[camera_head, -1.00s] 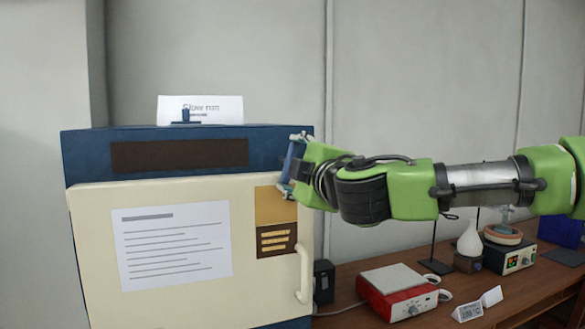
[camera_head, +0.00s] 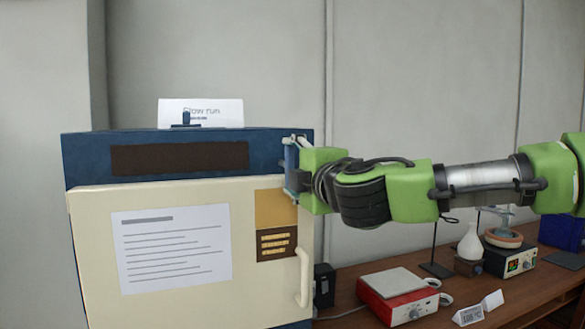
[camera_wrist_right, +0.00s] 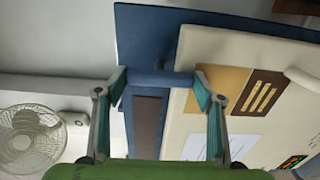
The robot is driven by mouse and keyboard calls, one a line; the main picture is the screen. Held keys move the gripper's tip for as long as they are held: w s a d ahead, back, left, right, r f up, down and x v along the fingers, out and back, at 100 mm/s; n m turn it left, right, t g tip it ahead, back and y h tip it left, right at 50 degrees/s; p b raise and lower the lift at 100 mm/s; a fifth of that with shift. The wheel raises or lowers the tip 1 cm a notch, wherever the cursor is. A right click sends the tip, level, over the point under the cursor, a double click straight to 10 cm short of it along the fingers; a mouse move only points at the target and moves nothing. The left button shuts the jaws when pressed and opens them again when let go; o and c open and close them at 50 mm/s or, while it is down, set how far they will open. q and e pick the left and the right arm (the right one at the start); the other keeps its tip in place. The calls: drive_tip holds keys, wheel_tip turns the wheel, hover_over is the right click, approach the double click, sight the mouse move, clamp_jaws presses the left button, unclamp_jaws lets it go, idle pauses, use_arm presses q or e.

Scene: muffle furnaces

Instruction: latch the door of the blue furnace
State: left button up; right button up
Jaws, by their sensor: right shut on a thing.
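The blue furnace (camera_head: 100,150) stands at the left of the head view. Its cream door (camera_head: 85,250) covers the front, with a pale handle (camera_head: 304,275) at the right; whether it sits flush I cannot tell. My right gripper (camera_head: 291,168) is at the furnace's upper right edge, shut on the blue latch bar (camera_head: 290,155). In the wrist view the bar (camera_wrist_right: 162,78) lies between my two fingers, beside the door (camera_wrist_right: 225,45). The fingers partly hide the bar's ends. My left gripper is not in view.
A sign (camera_head: 225,112) stands on the furnace top. On the wooden bench (camera_head: 350,275) to the right are a red device (camera_head: 395,295), a white flask (camera_head: 470,242) and a controller box (camera_head: 512,260). My right arm passes above them. A fan (camera_wrist_right: 28,135) shows in the wrist view.

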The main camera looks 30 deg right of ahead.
drive_tip(key=o, duration=1.1)
drive_tip(key=shift+s, duration=0.15)
drive_tip(key=v, duration=1.1)
drive_tip(key=shift+s, duration=0.35)
drive_tip(key=shift+f, duration=0.15)
